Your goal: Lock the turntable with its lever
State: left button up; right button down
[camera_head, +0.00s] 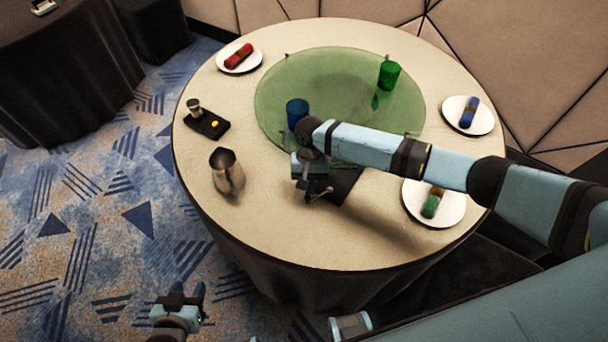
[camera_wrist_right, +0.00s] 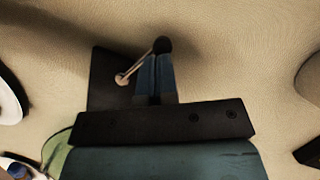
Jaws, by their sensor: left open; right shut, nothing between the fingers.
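The turntable (camera_head: 330,75) is a green glass disc on the round table. A dark base plate (camera_head: 345,182) lies at its near edge, partly hidden under my right arm. In the right wrist view the plate (camera_wrist_right: 103,70) carries the lever (camera_wrist_right: 140,64), a thin coppery rod with a black knob, slanting from its pivot toward my fingertips. My right gripper (camera_head: 316,194) is shut and empty over the plate. Its fingertips (camera_wrist_right: 160,55) are beside the knob; I cannot tell whether they touch it. My left gripper (camera_head: 181,300) is open, low beyond the table's near-left edge.
A blue glass (camera_head: 296,112) and a green glass (camera_head: 389,74) stand on the disc. A metal pitcher (camera_head: 228,172) and a black tray (camera_head: 208,125) stand left. Plates with red (camera_head: 239,56), blue (camera_head: 468,112) and green (camera_head: 432,203) napkins lie around the rim.

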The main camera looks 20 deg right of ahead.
jog(key=s+n+p, duration=0.1)
jog(key=n+p, duration=0.1)
jog(key=s+n+h+p, duration=0.1)
jog(key=n+p, duration=0.1)
jog(key=shift+s+d+r+h, duration=0.15)
jog(key=shift+r+h, duration=0.05)
jog(key=shift+h, duration=0.1)
jog(key=shift+s+d+f+n+h+p, duration=0.1)
jog(key=shift+s+n+h+p, duration=0.15)
jog(key=shift+n, duration=0.25)
jog(key=shift+s+d+n+h+p, duration=0.1)
jog(key=shift+s+n+p, duration=0.05)
jog(key=shift+n+p, duration=0.3)
jog(key=shift+f, duration=0.1)
jog(key=shift+w+d+b, duration=0.3)
jog(key=shift+w+d, duration=0.05)
jog(key=shift+w, duration=0.45)
pick_arm(q)
notch_tip(320, 180, up, 6)
jog(key=shift+s, duration=0.15)
jog(key=shift+r, duration=0.1)
jog(key=shift+f+b, duration=0.45)
jog(key=shift+b, duration=0.05)
pick_arm(e)
jog(key=v, duration=1.3)
jog(key=shift+w+r, duration=0.2)
jog(key=shift+r, duration=0.15)
